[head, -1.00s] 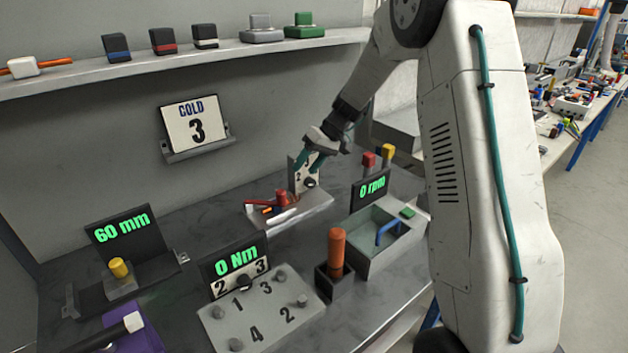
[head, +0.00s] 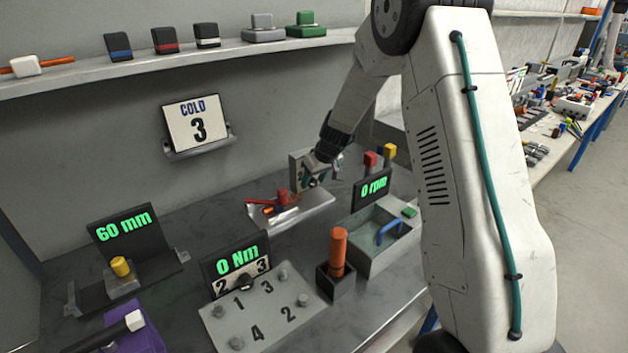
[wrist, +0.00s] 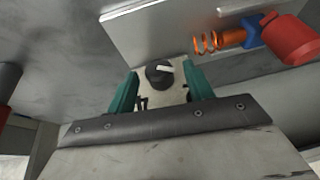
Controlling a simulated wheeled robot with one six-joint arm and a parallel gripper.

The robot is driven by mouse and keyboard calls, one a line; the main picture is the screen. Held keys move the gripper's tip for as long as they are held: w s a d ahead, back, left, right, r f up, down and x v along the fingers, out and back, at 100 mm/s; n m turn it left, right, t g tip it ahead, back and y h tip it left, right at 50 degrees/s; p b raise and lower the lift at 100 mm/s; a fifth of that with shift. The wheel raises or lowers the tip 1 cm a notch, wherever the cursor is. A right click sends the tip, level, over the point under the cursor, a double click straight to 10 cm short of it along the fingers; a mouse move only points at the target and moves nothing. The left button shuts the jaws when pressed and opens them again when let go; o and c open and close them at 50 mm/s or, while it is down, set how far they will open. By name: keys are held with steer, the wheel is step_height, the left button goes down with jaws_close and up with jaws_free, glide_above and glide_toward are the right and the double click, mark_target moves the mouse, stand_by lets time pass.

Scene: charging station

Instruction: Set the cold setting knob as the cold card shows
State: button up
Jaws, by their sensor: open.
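The cold card (head: 197,123) on the back wall reads "COLD 3". A black round knob (wrist: 158,72) with a white pointer mark shows in the wrist view on a pale upright plate (wrist: 180,92). The pointer lies roughly sideways, toward the right of that picture. Marks on the plate are partly hidden and too small to read. My gripper (head: 314,177) is at this plate (head: 296,164) in the head view and hides most of the knob there. In the wrist view its teal fingers (wrist: 159,76) are open on either side of the knob; contact cannot be told.
A grey tray (head: 318,214) with a red-handled tool and an orange coil lies in front of the plate. The "0 rpm" display (head: 373,190), a grey bin (head: 370,258) and an orange cylinder (head: 338,250) stand to the right. The "0 Nm" display (head: 237,257) stands front left.

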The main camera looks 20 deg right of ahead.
steer(key=shift+w+f, duration=0.1)
steer(key=shift+f, duration=0.15)
steer(key=shift+c, duration=0.3)
steer(key=c, duration=0.9)
steer(key=shift+d+y, duration=0.1)
steer(key=shift+y, duration=0.2)
steer(key=y, duration=0.3)
steer(key=m+y, duration=0.1)
steer(key=shift+w+d+f+g, duration=0.1)
steer(key=shift+d+f+g, duration=0.05)
steer(key=shift+d+g, duration=0.25)
steer(key=y, duration=0.2)
steer(key=m+y, duration=0.1)
steer(key=y, duration=0.3)
steer(key=shift+d+f+m, duration=0.2)
steer(key=shift+f+m, duration=0.1)
steer(key=shift+f, duration=0.05)
